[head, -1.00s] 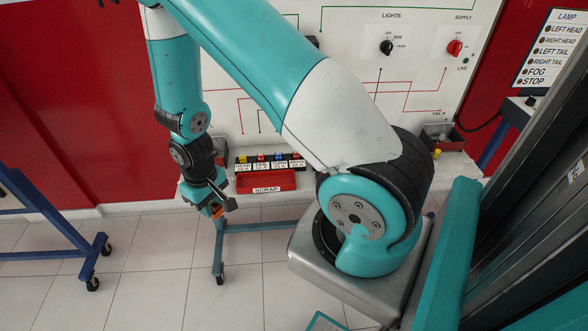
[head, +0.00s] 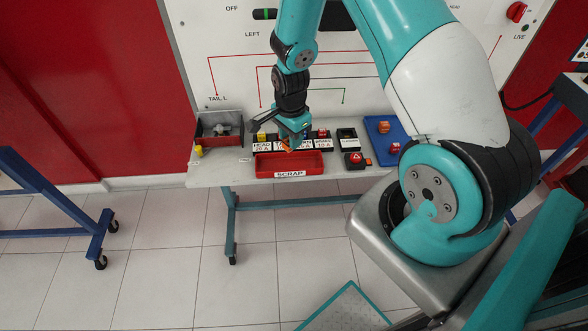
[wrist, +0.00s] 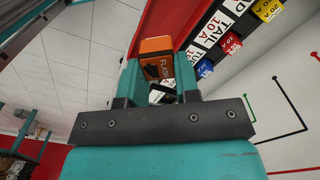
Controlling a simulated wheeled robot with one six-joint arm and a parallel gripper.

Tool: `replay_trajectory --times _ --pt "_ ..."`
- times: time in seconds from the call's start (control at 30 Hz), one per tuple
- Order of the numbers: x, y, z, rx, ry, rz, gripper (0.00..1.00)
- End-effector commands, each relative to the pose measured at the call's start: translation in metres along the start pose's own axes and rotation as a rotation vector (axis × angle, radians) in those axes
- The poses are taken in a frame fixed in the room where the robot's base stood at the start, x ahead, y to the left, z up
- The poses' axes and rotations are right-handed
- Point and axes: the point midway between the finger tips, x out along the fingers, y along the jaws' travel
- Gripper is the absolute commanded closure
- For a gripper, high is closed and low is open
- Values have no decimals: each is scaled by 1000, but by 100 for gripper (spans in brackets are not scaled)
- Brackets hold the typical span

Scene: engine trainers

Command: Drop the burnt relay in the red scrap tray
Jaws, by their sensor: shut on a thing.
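The red scrap tray (head: 290,174), marked SCRAP, sits at the front edge of the bench below the white panel. My gripper (head: 292,140) is above the tray's back edge in the head view, pointing down. It is shut on an orange relay (wrist: 157,62) marked FLASH, held between its teal fingers (wrist: 155,80) in the wrist view. The relay's orange shows small at the fingertips in the head view (head: 289,147). I cannot tell the exact height above the tray, and burn marks are not clear.
A row of labelled fuse holders (head: 322,140) stands just behind the tray. A dark bin (head: 219,130) is at the bench's left. A blue tray (head: 381,128) with orange parts is at the right, near a black block with a red part (head: 354,159). The bench top (head: 215,174) is clear at front left.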

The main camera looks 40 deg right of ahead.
Motion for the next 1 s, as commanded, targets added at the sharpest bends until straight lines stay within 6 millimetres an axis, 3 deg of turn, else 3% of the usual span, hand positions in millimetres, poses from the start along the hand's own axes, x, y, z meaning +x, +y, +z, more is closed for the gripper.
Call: replay_trajectory --times 0.1,0.3,0.57,1.0 --pt "11 -4 -14 299 0 0 93" --pt "16 -7 -25 589 0 -1 93" --pt "28 -7 -27 646 0 0 93" --pt "75 -7 -26 642 0 0 93"
